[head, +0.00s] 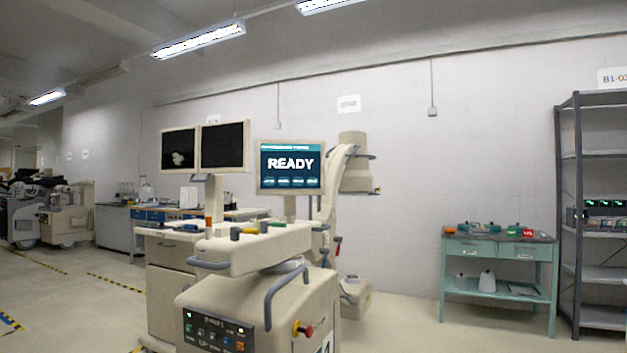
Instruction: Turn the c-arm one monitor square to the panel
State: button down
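A beige C-arm unit stands in the middle, with a monitor (290,167) on a post above its control panel (256,243). The monitor's screen is lit and reads READY. It faces nearly toward me; I cannot tell its exact angle to the panel. Coloured knobs or caps stand on the panel top. A pair of dark monitors (205,146) is on a separate post to the left, turned slightly; the left one shows a pale image. My gripper is not in view.
The unit's front has grey handles (286,296), a button strip (215,332) and a red knob (302,329). A green bench (497,242) and a grey shelf rack (597,215) stand to the right. Floor is open between unit and bench, and at left.

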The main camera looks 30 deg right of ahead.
aim_at(289, 167)
jog(key=i+l+u, duration=0.1)
jog(key=l, duration=1.6)
jog(key=l+u, duration=0.1)
jog(key=l, duration=1.65)
